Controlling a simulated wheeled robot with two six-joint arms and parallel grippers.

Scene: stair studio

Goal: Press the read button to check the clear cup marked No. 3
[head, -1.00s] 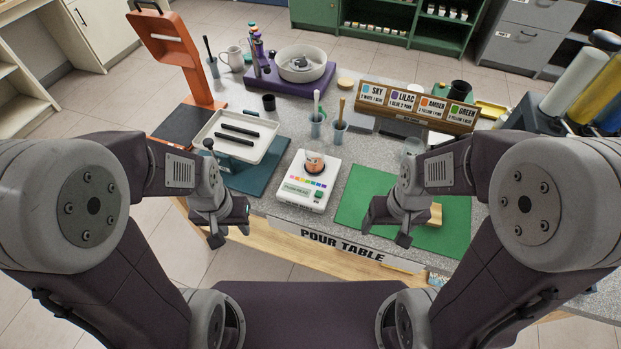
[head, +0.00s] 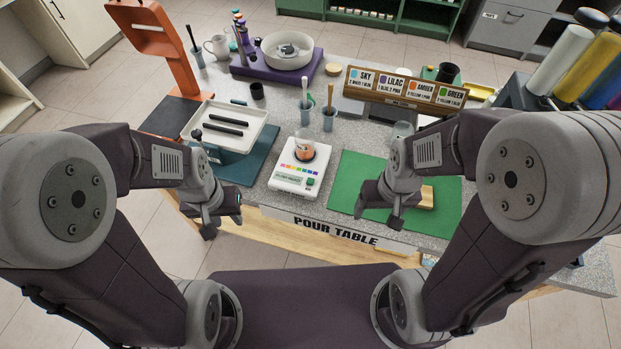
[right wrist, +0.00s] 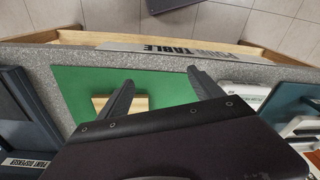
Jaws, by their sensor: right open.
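The white colour reader (head: 296,183) stands on the pour table (head: 272,222), with a row of coloured squares and a green button (head: 310,181) at its front right. A clear cup (head: 305,149) with an orange-brown band sits on top of the reader; its number is too small to read. My left gripper (head: 222,226) hangs in front of the table edge, left of the reader; its jaw state is unclear. My right gripper (head: 379,217) is over the front of the green mat, right of the reader. In the right wrist view its two fingers (right wrist: 160,98) are apart and empty.
A green mat (head: 350,172) with a wooden block (head: 427,197) lies on the right. A white tray (head: 256,118) with black bars stands on the left, behind my left gripper. Cups with sticks (head: 328,120) and a colour sign rack (head: 400,88) are behind the reader.

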